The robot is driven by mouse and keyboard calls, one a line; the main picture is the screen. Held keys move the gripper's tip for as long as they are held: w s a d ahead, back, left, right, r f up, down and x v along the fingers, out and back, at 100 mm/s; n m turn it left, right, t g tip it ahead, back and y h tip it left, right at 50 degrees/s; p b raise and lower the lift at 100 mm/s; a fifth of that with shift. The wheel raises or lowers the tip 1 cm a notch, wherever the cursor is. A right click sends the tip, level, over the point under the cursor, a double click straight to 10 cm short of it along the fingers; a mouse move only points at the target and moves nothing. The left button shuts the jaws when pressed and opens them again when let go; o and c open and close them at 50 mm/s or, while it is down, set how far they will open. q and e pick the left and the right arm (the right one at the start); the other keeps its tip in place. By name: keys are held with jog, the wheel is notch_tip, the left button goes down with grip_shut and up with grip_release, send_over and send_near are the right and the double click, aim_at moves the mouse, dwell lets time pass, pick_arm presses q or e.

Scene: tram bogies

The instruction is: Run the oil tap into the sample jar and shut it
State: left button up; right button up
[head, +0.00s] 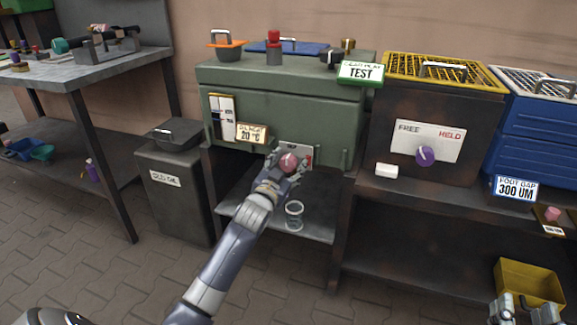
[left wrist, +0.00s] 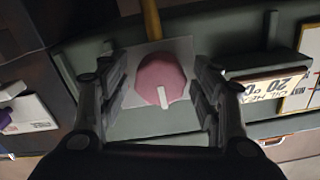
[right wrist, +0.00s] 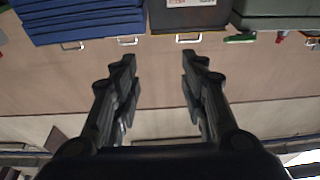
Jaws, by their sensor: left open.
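The oil tap is a round pink knob (head: 289,161) with a white pointer, on a pale plate on the front of the green oil tank (head: 280,104). In the left wrist view the knob (left wrist: 160,75) lies between the fingers of my left gripper (left wrist: 160,92), with a gap on each side. My left gripper (head: 287,170) is open around or just in front of the knob; the exact depth is unclear. The clear sample jar (head: 294,215) stands upright on the shelf below the tap. My right gripper (right wrist: 160,85) is open and empty, low at the right in the head view.
A dark bin (head: 178,190) stands left of the tank. A cabinet with a purple knob (head: 425,156) and a white block (head: 386,171) are to the right. Blue crates (head: 535,130) and a yellow bin (head: 528,283) are further right. The tank's top holds several items.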

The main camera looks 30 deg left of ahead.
pick_arm(q)
jog(key=shift+w, duration=0.3)
pick_arm(e)
jog(key=shift+s+r+t, duration=0.15)
jog(key=shift+r+t, duration=0.15)
jog(key=shift+r, duration=0.15)
pick_arm(q)
jog(key=c, duration=1.1)
jog(key=shift+r+m+p, duration=0.1)
jog(key=shift+m+p, duration=0.9)
jog(key=shift+p, duration=0.1)
jog(key=shift+m+p, duration=0.9)
jog(key=shift+m, duration=0.1)
pick_arm(e)
jog(key=s+d+f+g+h, duration=0.1)
jog(key=s+d+f+g, duration=0.1)
jog(key=f+g, duration=0.3)
jog(key=s+d+f+g+h, duration=0.2)
jog(key=f+g, duration=0.4)
jog(key=f, duration=0.7)
jog(key=shift+s, duration=0.8)
